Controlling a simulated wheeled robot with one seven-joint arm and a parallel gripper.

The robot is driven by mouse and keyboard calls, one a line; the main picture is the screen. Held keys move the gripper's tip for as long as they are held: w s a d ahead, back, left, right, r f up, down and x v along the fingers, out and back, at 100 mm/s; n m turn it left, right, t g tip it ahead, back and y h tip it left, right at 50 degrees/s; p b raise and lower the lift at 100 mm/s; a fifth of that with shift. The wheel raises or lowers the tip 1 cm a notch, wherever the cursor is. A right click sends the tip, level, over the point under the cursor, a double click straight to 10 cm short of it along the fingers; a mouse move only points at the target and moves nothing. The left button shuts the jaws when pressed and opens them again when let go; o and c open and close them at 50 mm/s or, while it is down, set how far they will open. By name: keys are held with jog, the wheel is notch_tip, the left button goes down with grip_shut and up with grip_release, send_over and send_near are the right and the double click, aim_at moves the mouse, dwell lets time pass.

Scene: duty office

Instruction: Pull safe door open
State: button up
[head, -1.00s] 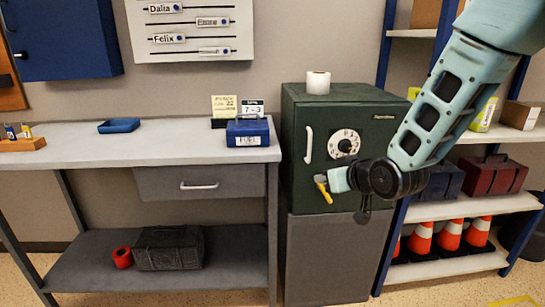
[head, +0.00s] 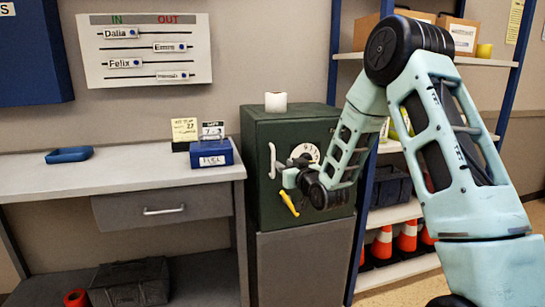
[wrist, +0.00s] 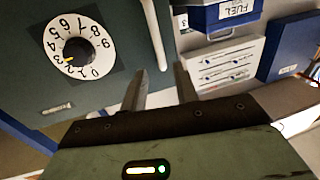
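The dark green safe (head: 262,130) stands on a grey cabinet, and its door looks closed. The door has an upright white bar handle (head: 272,158) at its left and a white number dial (head: 305,152). My gripper (head: 283,178) is just right of the handle's lower part, partly covering the door. In the wrist view, my gripper (wrist: 160,82) is open and empty between its two grey fingers. The handle (wrist: 154,35) appears ahead of the gap between the fingers; I cannot tell if they touch it. The dial (wrist: 78,48) shows left of it.
A yellow lever-like piece (head: 289,203) is on the door below my gripper. Left is a workbench (head: 120,165) with a blue FUEL box (head: 212,153). Right are shelves (head: 395,213) with orange cones (head: 382,245).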

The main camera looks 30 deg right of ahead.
aim_at(274, 157)
jog(key=w, duration=0.8)
jog(key=shift+w+d+p, duration=0.35)
jog(key=shift+w+d, duration=0.05)
grip_shut()
